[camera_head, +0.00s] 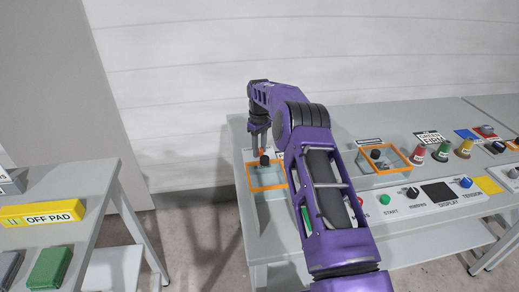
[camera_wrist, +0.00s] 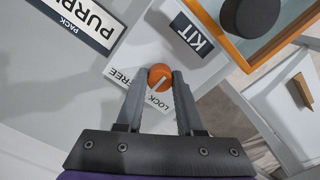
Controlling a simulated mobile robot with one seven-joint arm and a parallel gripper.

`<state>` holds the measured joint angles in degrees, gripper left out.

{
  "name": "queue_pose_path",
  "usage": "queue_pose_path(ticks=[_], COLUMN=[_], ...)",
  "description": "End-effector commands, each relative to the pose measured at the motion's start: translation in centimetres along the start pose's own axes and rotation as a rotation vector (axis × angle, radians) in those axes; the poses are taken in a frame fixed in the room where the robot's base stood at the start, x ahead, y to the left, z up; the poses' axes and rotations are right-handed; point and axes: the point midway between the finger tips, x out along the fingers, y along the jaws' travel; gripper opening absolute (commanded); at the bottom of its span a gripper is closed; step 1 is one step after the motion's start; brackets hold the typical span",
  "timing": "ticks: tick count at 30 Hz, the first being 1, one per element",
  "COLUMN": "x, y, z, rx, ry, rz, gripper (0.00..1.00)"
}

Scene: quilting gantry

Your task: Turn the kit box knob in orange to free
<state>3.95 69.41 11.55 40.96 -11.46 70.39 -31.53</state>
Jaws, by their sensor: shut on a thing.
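The orange knob (camera_wrist: 160,75) is round, with a pale mark on it, and sits by a white plate (camera_wrist: 118,78) lettered FREE and LOCK. FREE is to its left and LOCK below it in the wrist view. Which word the mark points at is hard to tell. My gripper (camera_wrist: 160,85) is shut on the knob, one finger on each side. The KIT label (camera_wrist: 192,32) is beside an orange-framed clear lid (camera_wrist: 268,45) with a black round handle (camera_wrist: 249,16).
A PURPLE PACK label (camera_wrist: 85,22) lies left of the knob. A separate table with a yellow OFF PAD (camera_head: 42,215) stands at the left.

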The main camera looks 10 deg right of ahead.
Motion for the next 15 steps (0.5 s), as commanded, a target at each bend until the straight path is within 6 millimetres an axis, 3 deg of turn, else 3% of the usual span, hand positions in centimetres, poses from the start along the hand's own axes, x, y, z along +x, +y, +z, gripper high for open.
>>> queue_pose_path(ticks=[15], x=[-0.09], y=[0.05], z=[-0.03], rx=[0.420], ry=[0.001], rz=[0.002], gripper=[0.00])
